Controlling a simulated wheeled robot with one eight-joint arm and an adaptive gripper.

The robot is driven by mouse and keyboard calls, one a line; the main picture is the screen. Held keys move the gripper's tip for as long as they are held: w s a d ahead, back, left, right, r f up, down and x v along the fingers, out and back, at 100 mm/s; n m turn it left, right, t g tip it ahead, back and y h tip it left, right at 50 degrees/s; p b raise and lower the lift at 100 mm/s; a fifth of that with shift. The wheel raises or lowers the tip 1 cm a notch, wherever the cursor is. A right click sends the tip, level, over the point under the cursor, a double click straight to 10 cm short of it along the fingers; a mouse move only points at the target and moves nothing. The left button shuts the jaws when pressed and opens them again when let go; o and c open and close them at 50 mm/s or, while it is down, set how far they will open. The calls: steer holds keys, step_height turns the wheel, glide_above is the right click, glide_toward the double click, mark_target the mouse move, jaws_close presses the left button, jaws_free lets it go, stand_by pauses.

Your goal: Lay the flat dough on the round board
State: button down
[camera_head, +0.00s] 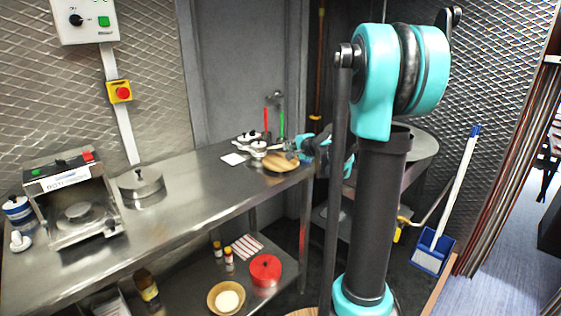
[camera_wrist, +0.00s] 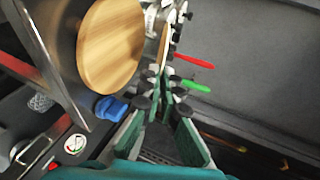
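The round wooden board (camera_wrist: 105,48) lies on the steel counter and fills the upper left of the wrist view. In the head view the board (camera_head: 276,164) is at the counter's far right end. My gripper (camera_wrist: 160,76) is just beside the board, its two fingers close together at the tips. A thin tan disc, seen nearly edge-on, stands between the fingertips; it looks like the flat dough (camera_wrist: 164,46). It is beside the board's right edge in that view; I cannot tell whether they touch. In the head view my gripper (camera_head: 300,154) is small and the dough is not clear.
Small lidded pots (camera_head: 250,140) and a white card (camera_head: 233,159) are behind the board. Red (camera_wrist: 193,61) and green (camera_wrist: 195,86) handles are near my fingers. A roti machine (camera_head: 75,195) and a steel pot (camera_head: 141,187) stand left; the counter between is clear.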

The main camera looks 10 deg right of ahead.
steer(key=shift+f, duration=1.8)
steer(key=c, duration=1.9)
jaws_free()
steer(key=shift+s, duration=0.1)
steer(key=v, duration=0.8)
steer(key=shift+r, duration=0.1)
